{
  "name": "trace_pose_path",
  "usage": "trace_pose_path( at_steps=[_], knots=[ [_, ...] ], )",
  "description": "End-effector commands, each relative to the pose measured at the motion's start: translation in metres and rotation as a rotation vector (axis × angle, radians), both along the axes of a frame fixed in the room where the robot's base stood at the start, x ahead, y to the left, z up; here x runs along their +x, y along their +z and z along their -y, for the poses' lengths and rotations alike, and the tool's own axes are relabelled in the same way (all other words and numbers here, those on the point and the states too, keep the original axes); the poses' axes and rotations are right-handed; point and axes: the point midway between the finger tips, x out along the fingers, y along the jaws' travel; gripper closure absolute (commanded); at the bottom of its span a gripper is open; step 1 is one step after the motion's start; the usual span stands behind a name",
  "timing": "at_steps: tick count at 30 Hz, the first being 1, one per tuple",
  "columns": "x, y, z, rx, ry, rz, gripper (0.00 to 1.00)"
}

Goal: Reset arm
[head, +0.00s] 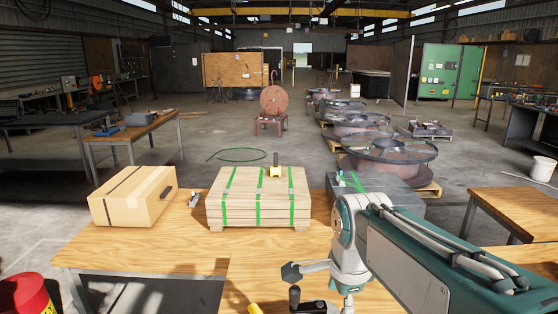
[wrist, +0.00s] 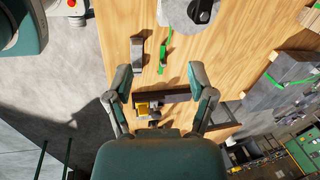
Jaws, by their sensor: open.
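My gripper (wrist: 160,72) is open in the wrist view, with its two fingers spread apart and nothing held between them. Below it lie a dark bar-like object and a small yellow item (wrist: 143,108), close to the wooden table edge. A grey tool (wrist: 137,53) and a green-handled tool (wrist: 165,52) lie on the table beyond the fingertips. In the head view my arm reaches in from the lower right and bends down over the wooden table (head: 150,240). The gripper's lower part is hard to make out there.
A cardboard box (head: 132,196) and a green-strapped wooden stack (head: 240,198) stand on the table. A grey strapped block (head: 400,194) sits partly behind my arm. Steel reels (head: 388,150) stand on pallets beyond.

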Motion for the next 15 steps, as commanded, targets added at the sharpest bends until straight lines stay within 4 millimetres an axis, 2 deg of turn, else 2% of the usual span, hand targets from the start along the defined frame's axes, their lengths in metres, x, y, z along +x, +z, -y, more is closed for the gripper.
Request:
trace_pose_path(
  at_steps=[15],
  knots=[
    [-0.07, -0.005, 0.03, -0.204, 0.66, 0.151, 0.29]
  ],
)
